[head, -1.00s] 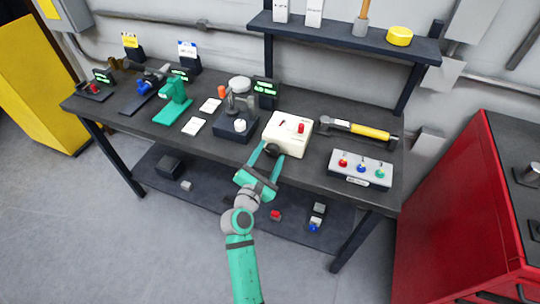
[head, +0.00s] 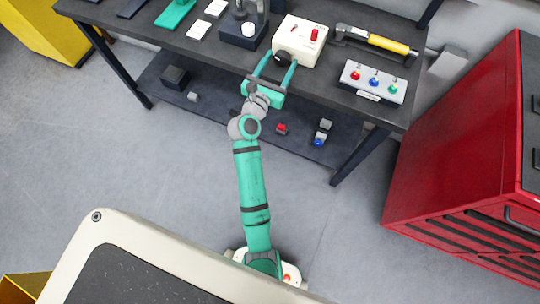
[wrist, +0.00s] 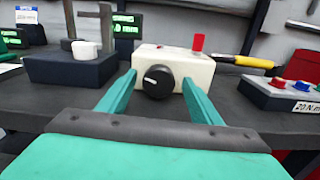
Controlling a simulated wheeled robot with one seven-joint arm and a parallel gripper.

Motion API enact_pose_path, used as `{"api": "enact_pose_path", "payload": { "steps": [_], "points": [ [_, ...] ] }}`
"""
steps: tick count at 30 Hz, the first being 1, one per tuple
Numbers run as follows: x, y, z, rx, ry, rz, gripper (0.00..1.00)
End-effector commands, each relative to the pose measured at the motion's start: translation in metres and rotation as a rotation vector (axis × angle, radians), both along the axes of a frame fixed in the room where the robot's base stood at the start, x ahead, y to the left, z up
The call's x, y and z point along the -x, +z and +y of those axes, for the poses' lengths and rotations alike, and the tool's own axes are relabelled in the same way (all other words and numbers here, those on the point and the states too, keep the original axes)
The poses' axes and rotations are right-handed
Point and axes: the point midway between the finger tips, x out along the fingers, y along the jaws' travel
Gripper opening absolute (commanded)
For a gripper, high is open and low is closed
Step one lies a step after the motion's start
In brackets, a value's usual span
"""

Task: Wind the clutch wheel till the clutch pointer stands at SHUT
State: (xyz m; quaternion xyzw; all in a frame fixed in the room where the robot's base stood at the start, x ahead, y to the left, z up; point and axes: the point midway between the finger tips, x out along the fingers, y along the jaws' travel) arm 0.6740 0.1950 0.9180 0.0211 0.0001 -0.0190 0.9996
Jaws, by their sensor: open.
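A cream box (head: 300,39) stands at the bench's front edge, with a red upright piece (head: 315,34) and a small dark-and-red marking on top. A round black knob (wrist: 158,82) with a white line sits on its front face; I take it for the clutch wheel. The knob also shows in the head view (head: 283,58). My gripper (wrist: 158,77) is open, its green fingers on either side of the knob, with gaps on both sides in the wrist view. The clutch pointer and the word SHUT cannot be made out.
A dark block with a white knob (head: 248,30) stands left of the box. A yellow-handled tool (head: 388,44) and a button panel (head: 372,82) lie to its right. A red cabinet (head: 450,160) stands at the right. A lower shelf (head: 225,115) holds small parts.

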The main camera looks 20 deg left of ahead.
Motion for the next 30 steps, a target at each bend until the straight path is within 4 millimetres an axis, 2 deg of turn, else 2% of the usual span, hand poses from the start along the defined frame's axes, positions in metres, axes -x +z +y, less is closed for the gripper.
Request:
{"api": "enact_pose_path", "payload": {
  "steps": [3,18,30],
  "points": [
    [0.024,-0.001,0.003,-0.009,0.004,0.001,0.59],
    [0.111,-0.001,0.008,-0.011,0.008,0.002,0.59],
    [0.151,-0.051,-0.014,-0.441,0.041,0.105,0.59]
  ]
}}
